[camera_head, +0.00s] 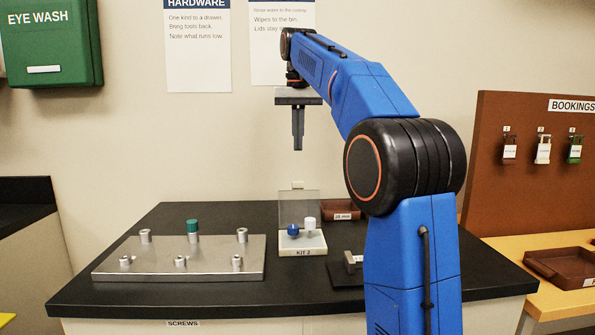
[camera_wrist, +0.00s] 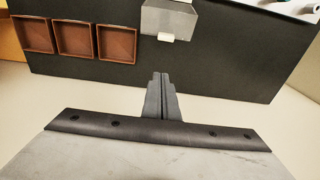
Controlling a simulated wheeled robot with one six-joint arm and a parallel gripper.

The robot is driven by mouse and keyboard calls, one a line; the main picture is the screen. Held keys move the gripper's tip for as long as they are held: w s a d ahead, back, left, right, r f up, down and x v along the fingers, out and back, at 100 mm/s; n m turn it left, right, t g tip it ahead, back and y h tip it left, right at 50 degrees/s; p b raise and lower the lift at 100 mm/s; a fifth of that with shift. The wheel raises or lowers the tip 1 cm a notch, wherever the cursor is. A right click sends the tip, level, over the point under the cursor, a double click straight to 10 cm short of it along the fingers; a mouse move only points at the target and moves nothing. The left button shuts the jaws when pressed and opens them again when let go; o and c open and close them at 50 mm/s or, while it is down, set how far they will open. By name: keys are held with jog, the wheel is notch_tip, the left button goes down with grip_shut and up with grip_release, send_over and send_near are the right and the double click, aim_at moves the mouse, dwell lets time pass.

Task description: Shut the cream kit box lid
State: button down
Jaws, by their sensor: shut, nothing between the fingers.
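The cream kit box (camera_head: 303,246), labelled KIT 2, stands on the black bench top. Its clear lid (camera_head: 299,207) stands upright at the back of the box, with a small pale tab (camera_head: 298,185) on its top edge. A blue-topped piece (camera_head: 293,230) and a white-topped piece (camera_head: 310,224) sit in the box. My gripper (camera_head: 298,148) points down, shut and empty, above the lid and apart from it. In the wrist view the lid (camera_wrist: 170,20) with its tab (camera_wrist: 166,38) lies ahead of my shut fingers (camera_wrist: 161,76).
A metal plate (camera_head: 180,268) with several posts, one green-topped, is left of the box. A brown tray (camera_head: 341,213) stands behind right, and a dark block with a metal piece (camera_head: 346,266) stands right. The wrist view shows three brown trays (camera_wrist: 88,56).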

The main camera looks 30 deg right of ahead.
notch_tip(320, 180, down, 10)
jog(key=s, duration=0.1)
jog(key=s+a+r, duration=0.1)
jog(key=shift+s+r, duration=0.1)
jog(key=shift+s, duration=0.25)
dwell(0.3)
jog(key=shift+a, duration=0.1)
